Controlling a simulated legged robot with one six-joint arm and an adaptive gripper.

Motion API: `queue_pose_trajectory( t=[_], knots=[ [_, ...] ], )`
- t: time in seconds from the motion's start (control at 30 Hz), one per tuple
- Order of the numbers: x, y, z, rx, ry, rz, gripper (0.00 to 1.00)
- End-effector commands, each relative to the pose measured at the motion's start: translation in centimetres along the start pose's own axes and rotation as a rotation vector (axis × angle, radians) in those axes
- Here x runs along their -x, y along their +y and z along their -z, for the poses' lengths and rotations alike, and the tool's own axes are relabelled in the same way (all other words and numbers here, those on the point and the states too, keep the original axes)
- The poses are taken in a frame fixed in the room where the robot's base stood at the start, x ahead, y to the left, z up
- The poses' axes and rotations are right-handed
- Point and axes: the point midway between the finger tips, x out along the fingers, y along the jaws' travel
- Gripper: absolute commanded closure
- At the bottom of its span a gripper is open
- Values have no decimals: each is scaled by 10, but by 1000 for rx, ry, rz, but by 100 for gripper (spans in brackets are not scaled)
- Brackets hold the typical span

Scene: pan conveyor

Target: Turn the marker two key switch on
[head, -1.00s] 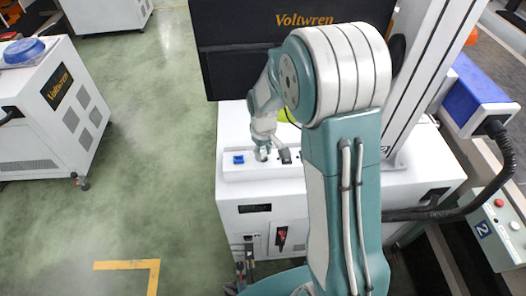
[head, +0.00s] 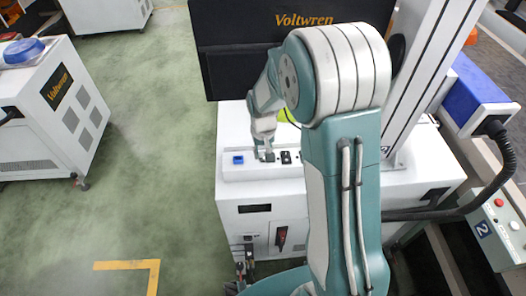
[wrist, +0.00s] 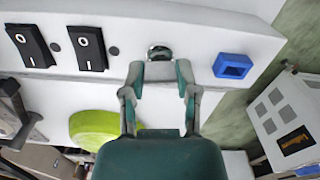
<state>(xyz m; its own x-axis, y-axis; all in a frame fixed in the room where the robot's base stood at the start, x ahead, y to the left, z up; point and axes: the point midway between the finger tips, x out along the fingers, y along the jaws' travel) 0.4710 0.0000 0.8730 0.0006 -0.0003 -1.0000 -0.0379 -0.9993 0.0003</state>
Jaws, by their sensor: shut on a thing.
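The key switch, a small round metal knob (wrist: 159,52), sits on the white panel between the black rocker switches and a blue square fitting. My gripper (wrist: 161,68) is shut on this knob in the wrist view, with a finger on each side of it. In the head view my gripper (head: 264,154) is down at the same white panel (head: 225,170), and it hides the knob.
Two black rocker switches (wrist: 87,48) and the blue square fitting (wrist: 232,66) flank the knob. A lime-green rounded thing (wrist: 95,128) lies close to my gripper. A dark Voltwren screen (head: 290,45) stands behind the panel. Open green floor (head: 150,170) lies to the left.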

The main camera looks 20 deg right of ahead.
Motion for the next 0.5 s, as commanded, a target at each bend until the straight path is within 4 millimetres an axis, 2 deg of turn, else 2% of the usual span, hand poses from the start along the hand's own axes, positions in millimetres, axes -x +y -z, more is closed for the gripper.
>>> queue_pose_trajectory(
  t=[0.23, 0.27, 0.3, 0.33, 0.5],
  knots=[
    [-2, 0, -1, -1, -4, 1, 100],
    [-2, 0, -1, 0, -4, 1, 47],
    [-2, 0, -1, 0, -4, 1, 29],
    [-1, 0, -1, 0, -4, 1, 26],
    [-1, 0, -1, 0, -2, 0, 26]
  ],
)
